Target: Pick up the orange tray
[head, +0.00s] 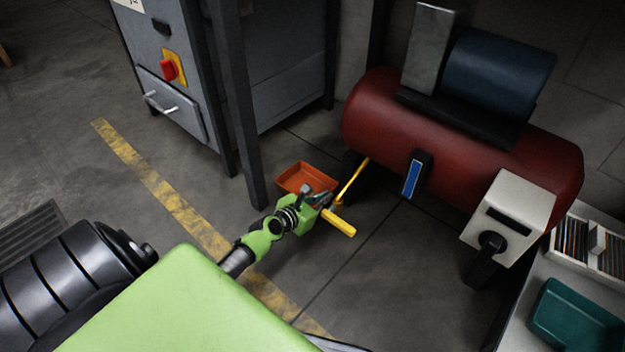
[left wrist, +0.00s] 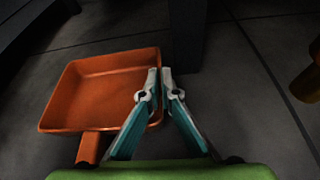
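The orange tray (head: 307,177) is a shallow pan low over the floor, beside the dark post of the grey cabinet. In the left wrist view the tray (left wrist: 105,85) shows its empty inside and a short handle at lower left. My left gripper (head: 318,193) is at the tray's near right side. In the left wrist view its fingers (left wrist: 160,80) are close together, one on each side of the tray's right wall, and look shut on it. I cannot tell whether the tray touches the floor. My right gripper is not in view.
Bare floor lies in front.

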